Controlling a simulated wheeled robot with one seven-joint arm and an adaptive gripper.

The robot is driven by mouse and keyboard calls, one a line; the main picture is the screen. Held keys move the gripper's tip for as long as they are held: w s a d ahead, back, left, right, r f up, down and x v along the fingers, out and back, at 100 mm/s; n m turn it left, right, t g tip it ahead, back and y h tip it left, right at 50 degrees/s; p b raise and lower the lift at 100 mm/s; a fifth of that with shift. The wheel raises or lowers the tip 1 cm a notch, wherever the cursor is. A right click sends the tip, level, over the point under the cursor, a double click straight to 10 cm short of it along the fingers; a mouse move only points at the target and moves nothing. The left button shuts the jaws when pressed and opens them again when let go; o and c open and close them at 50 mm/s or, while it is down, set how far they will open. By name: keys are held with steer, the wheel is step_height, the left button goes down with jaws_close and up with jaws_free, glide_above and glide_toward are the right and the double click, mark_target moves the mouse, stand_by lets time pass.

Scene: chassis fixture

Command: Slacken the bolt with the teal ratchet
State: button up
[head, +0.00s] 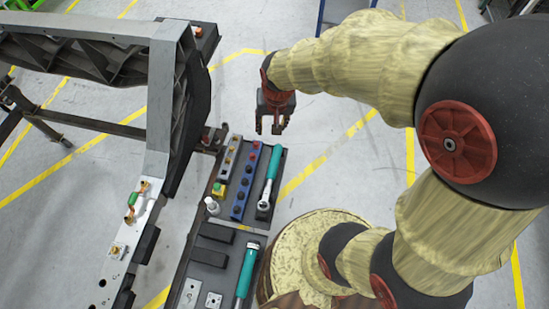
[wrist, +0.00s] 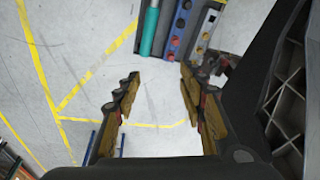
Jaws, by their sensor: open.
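A teal-handled ratchet (head: 271,176) lies on the dark tray (head: 262,217), its silver head toward the near end. A second teal-handled tool (head: 246,271) lies nearer on the bench, partly cut off. One teal handle (wrist: 149,30) shows at the top of the wrist view. My gripper (head: 273,127) hangs beyond the far end of the tray, pointing down. Its fingers (wrist: 158,75) are open and empty, with floor between them. A small brass-coloured fitting (head: 117,249) and a green and copper part (head: 134,201) sit on the chassis rail. I cannot tell which piece is the bolt.
The blue socket strip (head: 243,188) and a grey strip (head: 228,160) lie left of the far ratchet. The large grey chassis frame (head: 160,90) rises at left. A white cylindrical piece (head: 212,206) stands beside the tray. Open floor (head: 340,180) lies to the right.

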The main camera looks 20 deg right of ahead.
step_height(320, 180, down, 11)
steer(key=w+m+g, duration=0.1)
steer(key=m+g, duration=0.2)
glide_above(272, 169)
step_height(272, 169, down, 12)
steer(key=shift+s+r, duration=0.1)
steer(key=shift+r, duration=0.05)
step_height(272, 169, down, 10)
steer(key=b, duration=0.6)
steer(key=shift+b, duration=0.35)
steer(key=shift+c, duration=0.3)
jaws_close()
steer(key=shift+r, duration=0.15)
